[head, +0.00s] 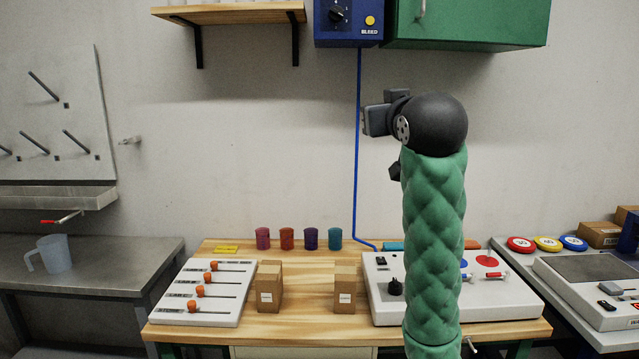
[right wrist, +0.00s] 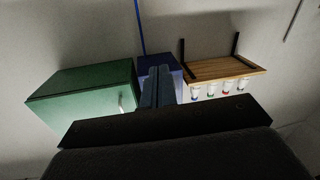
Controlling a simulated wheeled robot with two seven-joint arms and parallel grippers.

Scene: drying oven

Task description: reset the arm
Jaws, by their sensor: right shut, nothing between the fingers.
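My right arm, in a green quilted sleeve, rises through the right-centre of the head view to a black round joint. My right gripper (head: 377,120) is partly visible to the left of that joint, raised well above the workbench in front of the wall. In the right wrist view its two fingers (right wrist: 158,87) are together with nothing between them. They overlap the blue control box (right wrist: 183,84) in that picture, and no contact can be seen. My left arm and gripper are not in view.
A green cabinet (head: 468,24) and the blue box (head: 348,22) hang above. A wooden shelf (head: 228,14) is at upper left. The wooden bench (head: 305,327) holds a slider panel (head: 205,291), two cardboard boxes, several coloured cups and a control panel (head: 500,299). Air around the gripper looks clear.

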